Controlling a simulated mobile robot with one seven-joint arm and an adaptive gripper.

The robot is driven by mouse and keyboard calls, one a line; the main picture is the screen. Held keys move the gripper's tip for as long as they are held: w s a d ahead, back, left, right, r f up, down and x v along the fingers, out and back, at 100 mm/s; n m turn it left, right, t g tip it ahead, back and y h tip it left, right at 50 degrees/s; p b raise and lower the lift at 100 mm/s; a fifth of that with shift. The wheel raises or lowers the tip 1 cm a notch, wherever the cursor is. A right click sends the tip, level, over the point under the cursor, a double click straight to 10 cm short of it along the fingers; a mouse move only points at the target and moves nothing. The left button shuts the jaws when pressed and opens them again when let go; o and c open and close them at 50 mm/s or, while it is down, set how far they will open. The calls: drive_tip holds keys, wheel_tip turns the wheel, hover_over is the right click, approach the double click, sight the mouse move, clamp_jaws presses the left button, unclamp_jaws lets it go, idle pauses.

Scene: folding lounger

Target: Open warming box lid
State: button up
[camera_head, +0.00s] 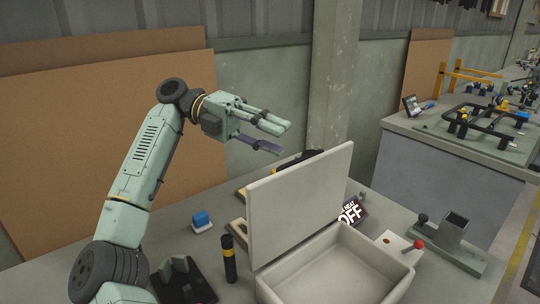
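The warming box (400,275) is a pale, open-topped box at the front right of the bench. Its flat lid (298,205) stands roughly upright along the box's left side, and the empty inside shows. My gripper (283,138) is above and behind the lid, apart from it in the picture. Its fingers are spread, with nothing visible between them. How far it is from the lid in depth is hard to tell.
A red-knobbed lever (418,244) and a metal fixture (452,232) are to the right. A black-and-yellow cylinder (229,262) and a blue-topped block (201,221) are to the left. Brown boards lean behind my arm.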

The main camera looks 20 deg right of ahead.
drive_tip(key=shift+r, duration=2.35)
